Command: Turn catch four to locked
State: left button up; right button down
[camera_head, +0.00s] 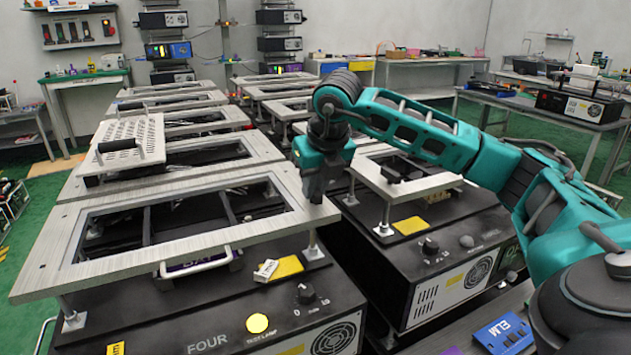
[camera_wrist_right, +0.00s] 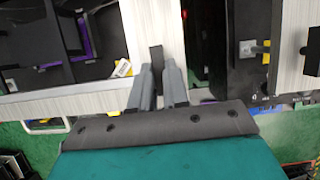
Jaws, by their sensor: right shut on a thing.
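The unit marked FOUR (camera_head: 207,344) stands at the front left, with a pale metal frame (camera_head: 120,255) lying level over its dark box. My right gripper (camera_head: 316,192) reaches down to the right front corner of this frame. In the wrist view my right gripper (camera_wrist_right: 157,75) is shut on a small dark lever (camera_wrist_right: 157,57) that stands against the pale frame side (camera_wrist_right: 150,25). I take this lever for catch four. In the head view the gripper hides it, and its locked or unlocked marking does not show. My left gripper is not in view.
Unit FOUR also has a white front handle (camera_head: 196,263), a dark knob (camera_head: 305,293) and a yellow test lamp (camera_head: 257,323). A second unit (camera_head: 440,270) with its own frame stands close on the right. More framed units stand in rows behind.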

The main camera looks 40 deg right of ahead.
jog(key=shift+m, duration=0.3)
jog(key=c, duration=1.1)
grip_release()
jog(key=shift+r, duration=0.15)
jog(key=p+v, duration=0.2)
jog(key=v, duration=1)
jog(key=shift+s+a+r, duration=0.15)
jog(key=shift+a+r, duration=0.05)
jog(key=shift+r, duration=0.1)
